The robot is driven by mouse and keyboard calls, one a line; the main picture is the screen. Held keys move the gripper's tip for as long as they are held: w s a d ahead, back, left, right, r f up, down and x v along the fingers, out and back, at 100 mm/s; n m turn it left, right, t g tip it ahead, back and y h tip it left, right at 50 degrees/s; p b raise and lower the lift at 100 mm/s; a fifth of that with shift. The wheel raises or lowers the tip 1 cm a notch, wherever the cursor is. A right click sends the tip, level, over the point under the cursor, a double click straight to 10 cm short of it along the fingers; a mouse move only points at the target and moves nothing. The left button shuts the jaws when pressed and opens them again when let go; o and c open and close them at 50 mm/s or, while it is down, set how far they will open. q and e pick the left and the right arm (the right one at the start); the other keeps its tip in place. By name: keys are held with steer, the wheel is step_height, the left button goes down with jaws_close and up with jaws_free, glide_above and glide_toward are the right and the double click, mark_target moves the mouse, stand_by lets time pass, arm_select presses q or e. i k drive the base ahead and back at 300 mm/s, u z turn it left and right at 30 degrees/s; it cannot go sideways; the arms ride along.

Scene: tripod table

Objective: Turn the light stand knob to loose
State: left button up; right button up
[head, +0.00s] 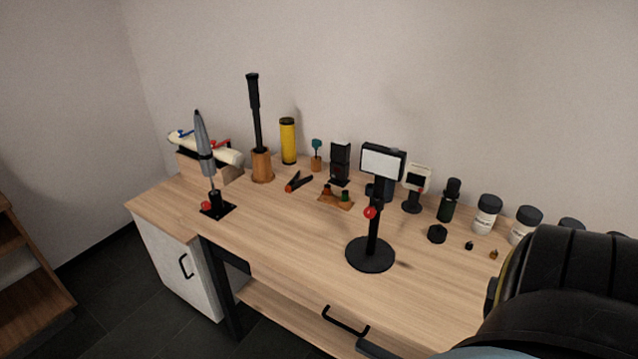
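The light stand (371,252) stands upright on the wooden table, right of the middle in the head view. It has a round black base, a black post and a white rectangular lamp panel (382,161) at the top. Its red knob (370,212) sits on the post below the panel, on the left side facing me. Nothing touches the stand or the knob. My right arm fills the lower right corner, but I cannot make out its gripper. My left gripper is not in the picture.
Behind the stand are a small white-faced device (416,184), a black bottle (448,203) and white jars (487,213). Left are a grey rocket-shaped object (205,150) with its own red knob, pliers (298,182) and a yellow cylinder (288,141).

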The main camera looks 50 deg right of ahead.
mark_target(370, 213)
steer(key=i, duration=2.35)
steer(key=z, duration=4.3)
